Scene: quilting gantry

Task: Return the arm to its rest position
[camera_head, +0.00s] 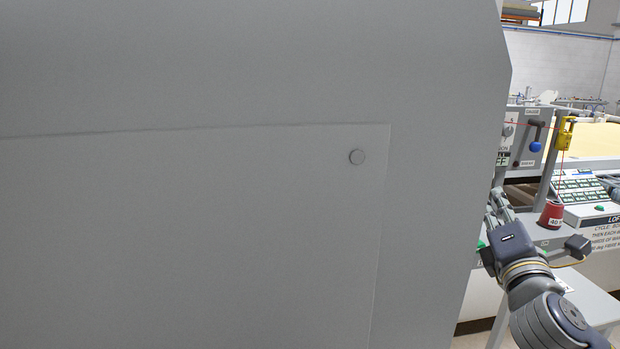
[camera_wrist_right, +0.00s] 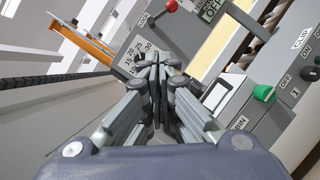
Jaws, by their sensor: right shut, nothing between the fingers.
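My right gripper (camera_head: 499,207) shows at the right of the head view, partly behind the edge of a large grey panel. In the right wrist view its fingers (camera_wrist_right: 158,75) are together, with nothing between them. My right arm reaches in from the lower right of the head view. My left gripper is not in view.
The grey panel (camera_head: 200,230) fills most of the head view. The wrist view shows a red knob (camera_wrist_right: 171,6) and a green knob (camera_wrist_right: 263,93).

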